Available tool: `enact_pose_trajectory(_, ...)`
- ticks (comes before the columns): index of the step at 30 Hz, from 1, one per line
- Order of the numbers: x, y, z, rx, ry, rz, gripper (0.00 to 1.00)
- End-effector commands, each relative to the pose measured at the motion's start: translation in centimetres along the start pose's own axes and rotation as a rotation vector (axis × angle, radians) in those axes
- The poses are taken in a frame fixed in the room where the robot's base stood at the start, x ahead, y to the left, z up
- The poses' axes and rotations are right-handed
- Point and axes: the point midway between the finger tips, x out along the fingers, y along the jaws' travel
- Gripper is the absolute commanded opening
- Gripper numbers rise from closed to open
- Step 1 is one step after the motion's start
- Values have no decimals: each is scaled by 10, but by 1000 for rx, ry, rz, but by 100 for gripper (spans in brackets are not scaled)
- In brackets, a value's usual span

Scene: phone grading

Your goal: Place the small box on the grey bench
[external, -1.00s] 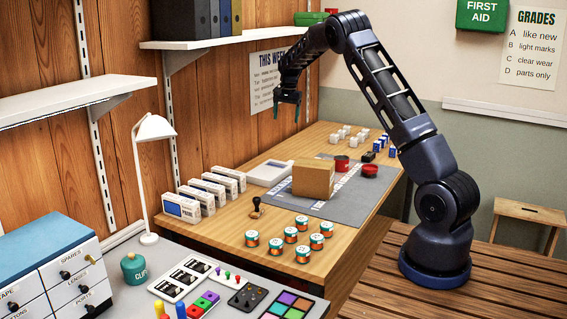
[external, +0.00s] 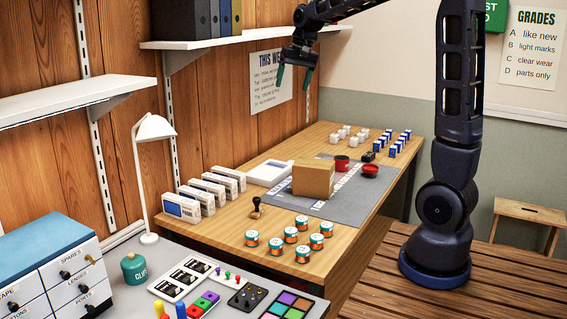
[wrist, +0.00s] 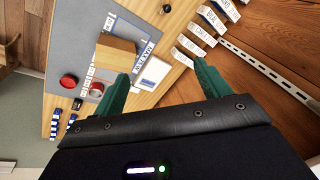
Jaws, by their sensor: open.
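The brown cardboard box (external: 313,179) sits upright on the dark grey mat (external: 345,207) of the wooden table, and it also shows in the wrist view (wrist: 115,53). The grey bench (external: 176,252) is in the foreground of the external view, in front of the wooden table. My gripper (external: 293,80) is open and empty, high above the far part of the table near the wall poster. In the wrist view its green fingers (wrist: 161,75) are spread apart, with the box below and beyond them. No finger touches the box.
Several orange-and-white tins (external: 291,235) stand at the wooden table's near end. The bench holds a lamp (external: 150,239), a teal jar (external: 134,269), trays and a drawer cabinet (external: 57,275).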

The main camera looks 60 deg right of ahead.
Motion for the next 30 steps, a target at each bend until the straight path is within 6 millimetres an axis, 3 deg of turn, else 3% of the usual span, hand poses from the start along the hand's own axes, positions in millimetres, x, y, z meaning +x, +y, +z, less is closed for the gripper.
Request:
enact_pose_trajectory(1, -8, -2, 20, -36, 6, -7, 75)
enact_pose_trajectory(6, -27, -1, 81, -158, 26, -20, 75)
enact_pose_trajectory(15, -43, 14, 186, -378, 71, -33, 75)
enact_pose_trajectory(24, -38, 46, 282, -598, 128, -27, 75)
enact_pose_trajectory(30, -27, 67, 325, -710, 160, -17, 75)
